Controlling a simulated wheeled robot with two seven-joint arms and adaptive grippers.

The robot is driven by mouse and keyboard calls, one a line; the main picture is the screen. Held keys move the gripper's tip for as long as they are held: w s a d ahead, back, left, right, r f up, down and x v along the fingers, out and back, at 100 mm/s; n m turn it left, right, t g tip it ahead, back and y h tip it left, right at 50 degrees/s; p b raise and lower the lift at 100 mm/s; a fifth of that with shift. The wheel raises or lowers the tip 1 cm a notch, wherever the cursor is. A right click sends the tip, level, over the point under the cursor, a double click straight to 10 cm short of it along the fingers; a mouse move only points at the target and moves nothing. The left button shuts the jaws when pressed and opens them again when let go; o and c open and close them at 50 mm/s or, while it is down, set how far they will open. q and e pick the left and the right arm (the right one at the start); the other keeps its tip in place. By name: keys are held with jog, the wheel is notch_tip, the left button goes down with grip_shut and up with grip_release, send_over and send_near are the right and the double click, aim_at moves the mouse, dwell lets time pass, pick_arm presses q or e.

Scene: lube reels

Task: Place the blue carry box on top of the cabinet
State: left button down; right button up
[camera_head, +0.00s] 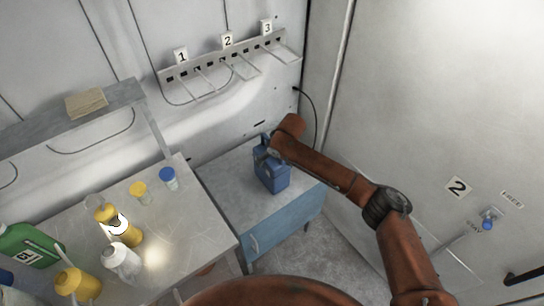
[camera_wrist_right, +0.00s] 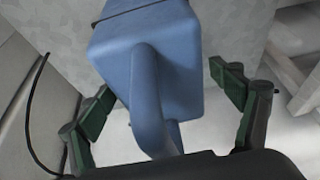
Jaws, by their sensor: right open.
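The blue carry box (camera_head: 271,176) stands upright on the grey top of the cabinet (camera_head: 284,226), near its back right part. Whether its whole base touches the top is hard to tell. My right gripper (camera_head: 268,153) is at the box's upper end, partly hidden by its own wrist. In the right wrist view, the box (camera_wrist_right: 160,45) and its looped handle show between the green fingers of the right gripper (camera_wrist_right: 165,88). The fingers are spread apart, one on each side of the handle, with gaps visible. My left gripper is not in view.
A metal table (camera_head: 190,235) left of the cabinet holds yellow bottles (camera_head: 122,228), a white bottle (camera_head: 122,260) and a green canister (camera_head: 30,245). A numbered rack (camera_head: 225,68) hangs on the back wall. A wall panel (camera_head: 440,120) stands to the right.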

jog(key=p+v, duration=0.1)
jog(key=v, duration=1.1)
jog(key=shift+r, duration=0.2)
jog(key=shift+w, duration=0.1)
jog(key=shift+a, duration=0.1)
